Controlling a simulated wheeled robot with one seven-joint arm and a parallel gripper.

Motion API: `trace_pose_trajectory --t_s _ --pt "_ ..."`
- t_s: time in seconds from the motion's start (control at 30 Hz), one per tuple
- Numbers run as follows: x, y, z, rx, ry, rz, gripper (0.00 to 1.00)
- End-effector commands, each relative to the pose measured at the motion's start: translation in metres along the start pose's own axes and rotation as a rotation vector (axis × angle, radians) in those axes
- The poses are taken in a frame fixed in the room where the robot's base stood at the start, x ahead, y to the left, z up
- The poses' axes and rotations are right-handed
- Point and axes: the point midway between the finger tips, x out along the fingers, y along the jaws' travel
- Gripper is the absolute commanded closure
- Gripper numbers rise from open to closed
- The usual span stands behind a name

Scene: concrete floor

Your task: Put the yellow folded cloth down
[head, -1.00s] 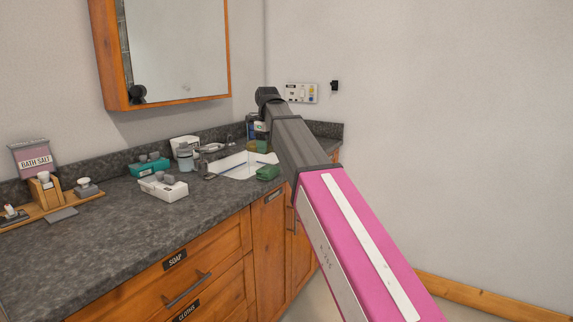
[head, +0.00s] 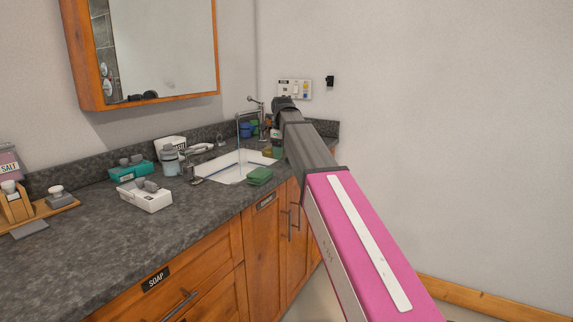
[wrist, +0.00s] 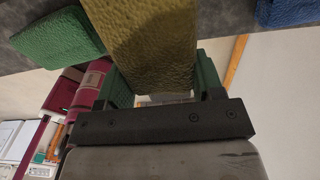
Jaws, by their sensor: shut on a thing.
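The yellow folded cloth (wrist: 155,40) is between the two green fingers of my gripper (wrist: 162,80) in the wrist view, and the gripper is shut on it. In the head view the cloth (head: 271,152) shows as a small olive patch beside the end of my arm, by the far side of the sink; my arm hides most of the gripper. A green folded cloth (head: 260,176) lies on the counter at the sink's near right edge. A green cloth (wrist: 58,38) and a blue cloth (wrist: 293,11) flank the yellow one in the wrist view.
The dark stone counter (head: 120,230) holds a white sink (head: 232,170), a tap, a teal box (head: 130,171) and a white box (head: 146,196). A mirror cabinet (head: 150,50) hangs above.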

Motion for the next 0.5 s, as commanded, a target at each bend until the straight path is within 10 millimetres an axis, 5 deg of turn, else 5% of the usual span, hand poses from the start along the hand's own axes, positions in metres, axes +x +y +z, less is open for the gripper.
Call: trace_pose_trajectory --t_s 0.2,0.5 --pt "0.012 -0.017 -0.008 -0.001 0.000 0.000 0.58" --pt "0.042 -0.017 -0.009 -0.001 0.001 0.001 0.58"
